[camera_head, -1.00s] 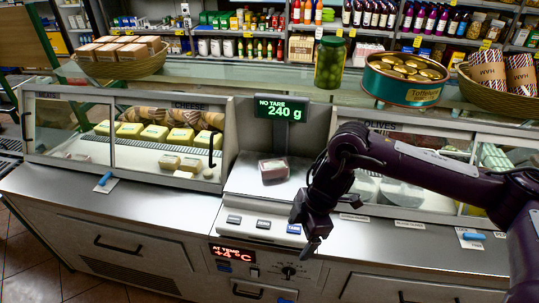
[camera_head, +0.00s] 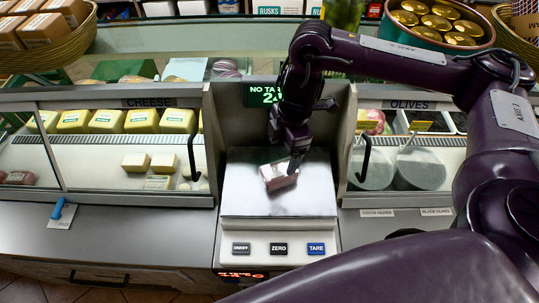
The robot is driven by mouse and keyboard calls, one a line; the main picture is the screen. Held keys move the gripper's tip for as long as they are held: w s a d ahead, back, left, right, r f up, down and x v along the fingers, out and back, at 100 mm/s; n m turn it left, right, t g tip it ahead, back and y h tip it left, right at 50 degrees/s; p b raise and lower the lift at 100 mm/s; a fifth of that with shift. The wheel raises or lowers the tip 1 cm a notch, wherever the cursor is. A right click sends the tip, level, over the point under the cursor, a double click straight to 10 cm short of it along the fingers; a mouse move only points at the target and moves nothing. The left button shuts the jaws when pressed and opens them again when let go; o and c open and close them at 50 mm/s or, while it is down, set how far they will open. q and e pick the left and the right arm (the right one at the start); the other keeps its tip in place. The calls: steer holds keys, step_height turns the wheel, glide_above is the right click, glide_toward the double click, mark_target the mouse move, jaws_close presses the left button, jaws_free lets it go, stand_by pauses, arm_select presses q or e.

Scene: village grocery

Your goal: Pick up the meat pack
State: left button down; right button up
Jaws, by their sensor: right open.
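The meat pack (camera_head: 278,178) is a small pinkish pack with a pale top, lying on the metal plate of the scale (camera_head: 245,195). My right gripper (camera_head: 292,160) points down right over the pack, its fingertips at the pack's upper right edge. It is open; whether a finger touches the pack cannot be told. The gripper hides part of the pack and of the green scale display (camera_head: 262,96). My left gripper is not in view.
A cheese case (camera_head: 120,150) stands left of the scale and an olives case (camera_head: 405,165) right of it, both with dark handles. The scale's side walls flank the plate. A wicker basket (camera_head: 75,45) and a tin (camera_head: 440,35) sit on the shelf above.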

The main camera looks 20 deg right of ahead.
mark_target(279, 170)
steer(key=shift+a+f+b, duration=0.15)
steer(key=shift+f+b, duration=0.15)
steer(key=shift+f, duration=0.55)
steer(key=shift+s+f, duration=0.2)
steer(key=shift+f, duration=0.25)
steer(key=f, duration=0.2)
steer(key=shift+s+a+f, duration=0.1)
steer(key=shift+a+f, duration=0.1)
steer(key=shift+f, duration=0.15)
steer(key=shift+a+f, duration=0.15)
steer(key=shift+f, duration=1)
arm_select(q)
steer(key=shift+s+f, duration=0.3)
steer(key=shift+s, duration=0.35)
arm_select(e)
steer(key=shift+c, duration=0.3)
steer(key=c, duration=0.5)
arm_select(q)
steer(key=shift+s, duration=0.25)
arm_select(e)
steer(key=c, duration=0.8)
